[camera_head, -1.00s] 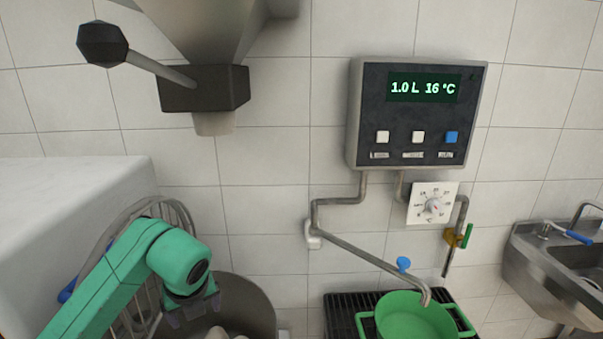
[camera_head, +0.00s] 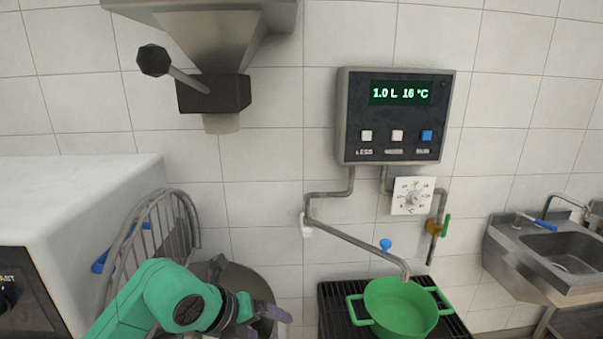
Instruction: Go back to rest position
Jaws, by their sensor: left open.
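My left gripper (camera_head: 274,318) comes in from the lower left on a green arm. Its dark fingers point right, over the right part of a round metal mixing bowl (camera_head: 253,285). The fingers are apart and I see nothing between them. The arm and gripper hide part of the bowl's inside. My right gripper is not in view.
A green pot (camera_head: 400,310) stands on a black grate (camera_head: 334,307) under a metal spout (camera_head: 350,238). The wall panel (camera_head: 395,115) reads 1.0 L, 16 °C. A hopper (camera_head: 215,50) hangs above the bowl. A wire guard (camera_head: 165,235) stands behind my arm. A sink (camera_head: 545,250) is at right.

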